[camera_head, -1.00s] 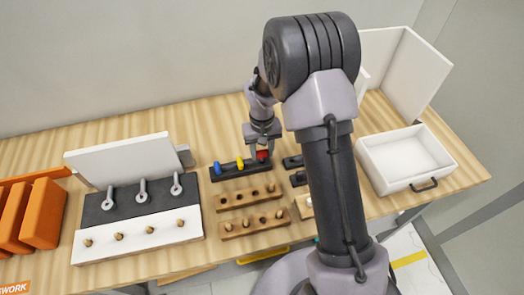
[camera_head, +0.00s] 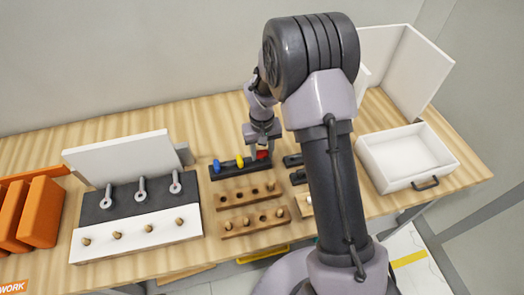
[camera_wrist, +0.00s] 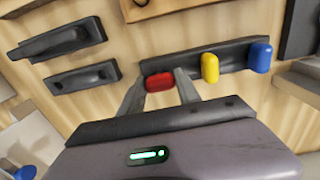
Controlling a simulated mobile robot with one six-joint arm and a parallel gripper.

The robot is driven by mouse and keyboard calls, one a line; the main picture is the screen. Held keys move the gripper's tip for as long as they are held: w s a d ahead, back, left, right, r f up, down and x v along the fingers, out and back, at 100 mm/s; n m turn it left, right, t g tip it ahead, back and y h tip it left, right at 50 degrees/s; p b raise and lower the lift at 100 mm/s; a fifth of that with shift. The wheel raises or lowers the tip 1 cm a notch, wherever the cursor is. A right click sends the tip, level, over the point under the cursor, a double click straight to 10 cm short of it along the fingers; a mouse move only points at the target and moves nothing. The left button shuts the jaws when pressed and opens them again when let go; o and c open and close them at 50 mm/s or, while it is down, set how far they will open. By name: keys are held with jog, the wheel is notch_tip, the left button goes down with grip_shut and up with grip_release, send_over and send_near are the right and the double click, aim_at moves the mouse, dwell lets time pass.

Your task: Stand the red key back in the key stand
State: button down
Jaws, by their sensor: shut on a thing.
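The black key stand (camera_head: 228,172) lies on the wooden table, left of my arm in the head view. A blue key (camera_head: 217,166) and a yellow key (camera_head: 240,161) stand in it. My gripper (camera_head: 262,151) is at the stand's right end, shut on the red key (camera_head: 262,155). In the wrist view the red key (camera_wrist: 159,82) sits between the fingertips, at the left end of the stand (camera_wrist: 235,56), in line with the yellow key (camera_wrist: 210,67) and blue key (camera_wrist: 260,57). Its head lies at a different angle from theirs. Its lower end is hidden, so I cannot tell whether it is seated.
Two black holders (camera_wrist: 62,40) lie beside the stand. Wooden peg blocks (camera_head: 248,195) are in front. A board with metal keys or wrenches (camera_head: 140,190) stands to the left, and a white open tray (camera_head: 405,158) to the right.

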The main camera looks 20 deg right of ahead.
jog(key=shift+f+b, duration=0.3)
jog(key=shift+f, duration=0.15)
dwell(0.4)
jog(key=c, duration=0.8)
grip_release()
jog(key=shift+o, duration=0.2)
jog(key=shift+r+p, duration=1.75)
jog(key=shift+r, duration=0.8)
